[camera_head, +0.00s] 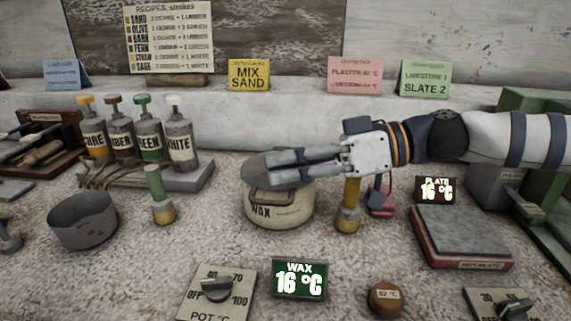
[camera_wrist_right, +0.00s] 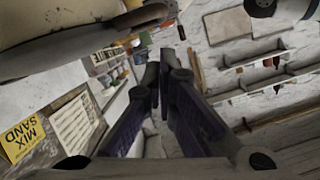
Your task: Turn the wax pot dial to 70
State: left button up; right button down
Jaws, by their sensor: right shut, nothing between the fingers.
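The wax pot (camera_head: 280,207) is a cream round pot with a grey lid and a WAX label, standing mid-bench. Its dial (camera_head: 216,284) is a dark knob on a beige plate marked OFF, 70, 100 and POT °C, at the front, left of centre. The knob's bar lies roughly sideways; which mark it points to is hard to tell. The WAX display (camera_head: 299,280) reads 16 °C. My right gripper (camera_head: 272,167) reaches in from the right, shut and empty, in front of or over the pot's lid. Its closed fingers also show in the right wrist view (camera_wrist_right: 158,72). My left gripper is out of view.
A hot plate (camera_head: 462,238) is on the right. A grey bowl (camera_head: 83,220) and a green-handled stamp (camera_head: 158,195) stand left. Bench around the pot dial is mostly clear.

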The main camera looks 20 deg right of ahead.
aim_at(218, 290)
jog(key=l, duration=0.25)
jog(key=k+l, duration=0.1)
jog(key=l, duration=0.15)
jog(key=k, duration=1.05)
